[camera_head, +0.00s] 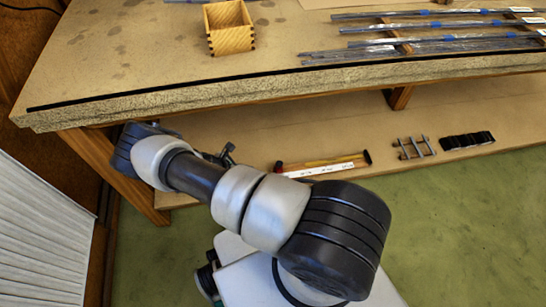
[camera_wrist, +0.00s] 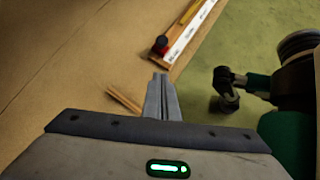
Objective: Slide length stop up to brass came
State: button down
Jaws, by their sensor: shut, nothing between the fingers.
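A wooden length gauge with a white scale strip (camera_head: 325,168) lies on the lower shelf. It also shows at the top of the wrist view (camera_wrist: 192,33). A small black block with a red knob, which looks like the length stop (camera_wrist: 160,44), sits at its near end; the red shows in the head view (camera_head: 279,166). A thin yellow strip, apparently the brass came (camera_head: 330,160), lies along the gauge beside the scale (camera_wrist: 188,12). My gripper (camera_wrist: 160,76) is shut and empty, apart from the stop, just short of it in the wrist view.
The bench top (camera_head: 150,60) overhangs the lower shelf (camera_head: 240,130). A wooden box (camera_head: 229,40) and lead strips (camera_head: 430,25) are on top. A small metal rack (camera_head: 415,148) and black blocks (camera_head: 467,140) lie right of the gauge. Thin wooden sticks (camera_wrist: 124,100) show beside my fingers.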

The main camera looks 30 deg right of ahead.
aim_at(279, 166)
jog(key=b+x, duration=0.3)
jog(key=x, duration=0.6)
jog(key=shift+d+f, duration=0.15)
jog(key=shift+f, duration=0.15)
jog(key=d, duration=0.3)
jog(key=shift+w+d+f, duration=0.15)
jog(key=shift+w+f, duration=0.15)
jog(key=shift+f, duration=0.05)
jog(key=shift+w+d+b, duration=0.15)
jog(key=shift+d+b, duration=0.15)
jog(key=shift+d, duration=0.2)
